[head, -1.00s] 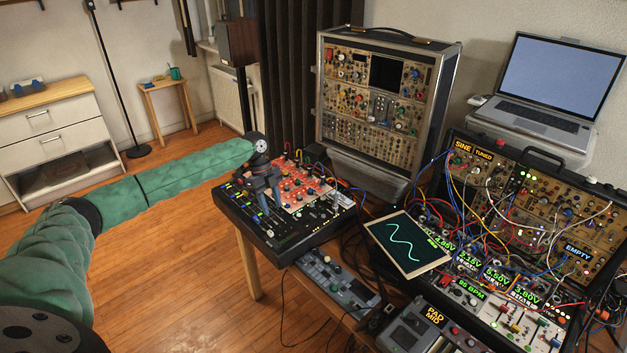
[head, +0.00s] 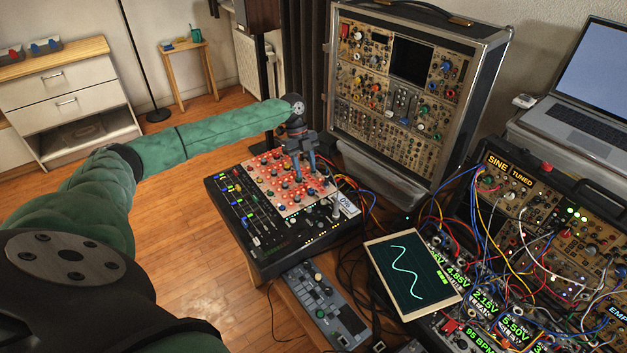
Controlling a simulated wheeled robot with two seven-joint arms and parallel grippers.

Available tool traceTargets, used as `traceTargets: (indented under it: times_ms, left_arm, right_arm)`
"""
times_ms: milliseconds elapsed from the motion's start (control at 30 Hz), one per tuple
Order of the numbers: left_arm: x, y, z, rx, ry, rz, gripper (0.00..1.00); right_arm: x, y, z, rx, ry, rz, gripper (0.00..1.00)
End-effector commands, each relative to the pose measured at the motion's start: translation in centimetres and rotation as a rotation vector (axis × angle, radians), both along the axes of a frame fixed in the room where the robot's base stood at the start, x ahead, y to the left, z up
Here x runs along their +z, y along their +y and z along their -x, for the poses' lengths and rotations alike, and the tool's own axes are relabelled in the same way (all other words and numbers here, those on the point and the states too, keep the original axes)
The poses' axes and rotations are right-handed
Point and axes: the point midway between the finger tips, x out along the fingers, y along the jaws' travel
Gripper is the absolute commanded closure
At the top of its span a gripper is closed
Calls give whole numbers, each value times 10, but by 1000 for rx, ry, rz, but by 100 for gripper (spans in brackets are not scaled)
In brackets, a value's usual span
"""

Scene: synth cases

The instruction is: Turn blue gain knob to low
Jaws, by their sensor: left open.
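A black mixer (head: 262,262) stands on the wooden table, with a pale red panel (head: 268,203) covered in small knobs and a column of lit sliders at its left. A small display reading about 0% (head: 346,204) is at its right. I cannot pick out the blue gain knob; the knobs are too small, and my gripper covers some of them. My left gripper (head: 303,168) is open, pointing down over the back right part of the red panel. I cannot tell whether its fingers touch a knob. My right gripper is not in view.
A tall synth case (head: 410,75) stands close behind the mixer, to the right of my gripper. Cables lie right of the mixer. A tilted wave screen (head: 412,275), a patched case (head: 545,215) and a laptop (head: 590,85) are further right. Open floor lies left.

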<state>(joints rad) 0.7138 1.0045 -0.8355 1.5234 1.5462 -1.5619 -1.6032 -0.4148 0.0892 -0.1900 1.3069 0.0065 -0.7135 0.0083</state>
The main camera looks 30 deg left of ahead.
Motion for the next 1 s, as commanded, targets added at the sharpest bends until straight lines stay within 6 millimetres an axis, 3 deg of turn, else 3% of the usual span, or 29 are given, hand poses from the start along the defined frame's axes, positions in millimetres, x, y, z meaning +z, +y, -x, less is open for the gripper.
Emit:
traceTargets:
  times_ms: [500,1000]
  left_arm:
    - [-53,-21,10,1,2,0,59]
    - [-64,-24,12,0,0,1,61]
  right_arm:
    - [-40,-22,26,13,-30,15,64]
    - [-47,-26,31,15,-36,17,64]
